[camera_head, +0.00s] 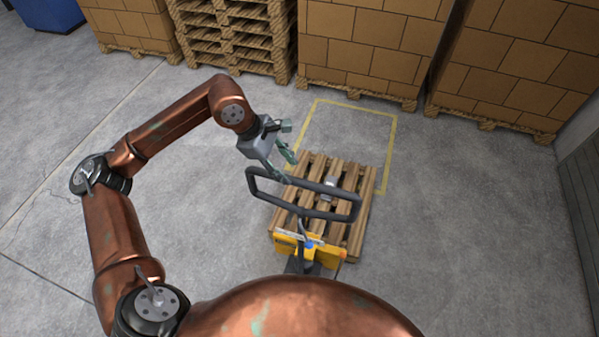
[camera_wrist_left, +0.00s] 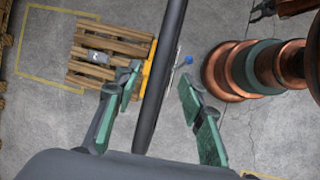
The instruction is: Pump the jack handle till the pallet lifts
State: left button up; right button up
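The black looped jack handle (camera_head: 261,189) stands over the yellow pallet jack (camera_head: 318,252), which is at the near end of a wooden pallet (camera_head: 357,177). My left gripper (camera_head: 288,163) is at the handle's upper left side. In the left wrist view the left gripper (camera_wrist_left: 165,88) is open. The dark handle bar (camera_wrist_left: 166,70) runs between its green fingers, with a visible gap on both sides. The pallet also shows there (camera_wrist_left: 118,41). Whether the pallet is off the floor cannot be told. At that view's top right, a dark part, seemingly my right gripper (camera_wrist_left: 262,10), is partly visible.
A small grey object (camera_head: 331,183) lies on the pallet. A yellow floor outline (camera_head: 391,148) surrounds the pallet's far part. Stacked cartons (camera_head: 370,43) and empty pallets (camera_head: 235,40) line the back. The floor to the left and right is clear.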

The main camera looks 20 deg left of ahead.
aim_at(299, 181)
pick_arm(q)
jog(key=x, duration=0.2)
jog(key=p+x, duration=0.1)
jog(key=x, duration=0.2)
jog(key=shift+d, duration=0.4)
jog(key=shift+w+d+f, duration=0.1)
jog(key=shift+f, duration=0.5)
jog(key=c, duration=0.7)
grip_shut()
pick_arm(e)
jog(key=shift+s+d+r, duration=0.1)
jog(key=shift+s+r, duration=0.25)
jog(key=shift+s, duration=0.25)
jog(key=shift+s+d+r, duration=0.1)
jog(key=shift+s+r, duration=0.2)
jog(key=shift+s, duration=0.3)
jog(key=shift+w, duration=0.1)
